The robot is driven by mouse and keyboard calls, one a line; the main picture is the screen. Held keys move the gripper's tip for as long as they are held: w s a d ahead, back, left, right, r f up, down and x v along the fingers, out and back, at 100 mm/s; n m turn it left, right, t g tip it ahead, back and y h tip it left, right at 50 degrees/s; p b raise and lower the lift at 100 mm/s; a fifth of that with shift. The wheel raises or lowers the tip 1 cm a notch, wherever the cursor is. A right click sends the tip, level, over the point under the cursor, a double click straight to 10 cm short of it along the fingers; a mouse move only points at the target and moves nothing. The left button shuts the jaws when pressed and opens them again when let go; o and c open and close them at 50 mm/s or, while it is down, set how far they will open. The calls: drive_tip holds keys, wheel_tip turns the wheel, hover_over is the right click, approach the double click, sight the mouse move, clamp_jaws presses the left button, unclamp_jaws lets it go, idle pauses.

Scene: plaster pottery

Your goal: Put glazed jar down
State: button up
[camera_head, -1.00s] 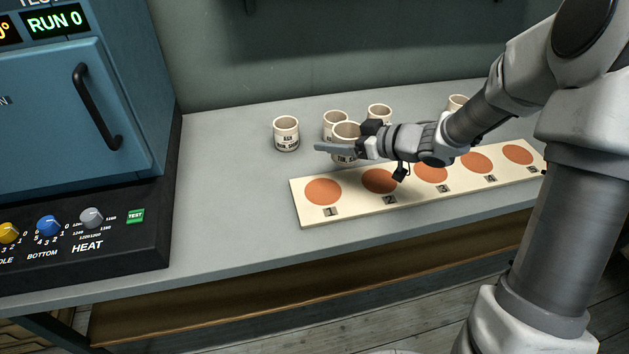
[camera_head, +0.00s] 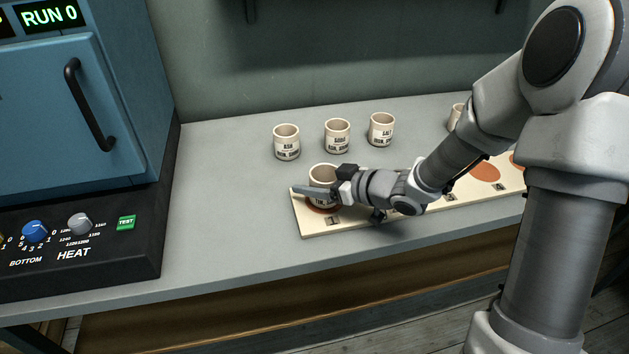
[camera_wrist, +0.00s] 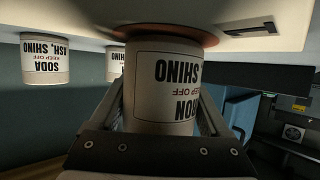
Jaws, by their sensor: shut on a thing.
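A cream jar (camera_head: 323,176) with black lettering is between the fingers of my gripper (camera_head: 322,192), which is shut on it. The jar is upright over the terracotta disc numbered 1 (camera_head: 311,209) at the left end of the cream board (camera_head: 316,228). In the wrist view, which is upside down, the held jar (camera_wrist: 160,85) shows "SHINO" and "KEEP OFF" lettering. Its base is at or very close to the disc (camera_wrist: 150,34); I cannot tell whether it touches.
Several similar jars stand behind on the grey bench: one at left (camera_head: 287,142), one in the middle (camera_head: 337,136), one at right (camera_head: 381,129) and one partly hidden farther right (camera_head: 456,116). A blue kiln (camera_head: 50,110) stands at left. Bench between kiln and board is clear.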

drive_tip(key=shift+f, duration=0.2)
drive_tip(key=o, duration=1.3)
drive_tip(key=shift+o, duration=0.2)
drive_tip(key=shift+s+d+r, duration=0.15)
drive_tip(key=shift+d+r, duration=0.1)
drive_tip(key=shift+r, duration=0.15)
drive_tip(key=p+v, duration=0.4)
drive_tip(key=v, duration=0.7)
drive_tip(key=shift+s+d, duration=0.15)
drive_tip(key=shift+s, duration=0.1)
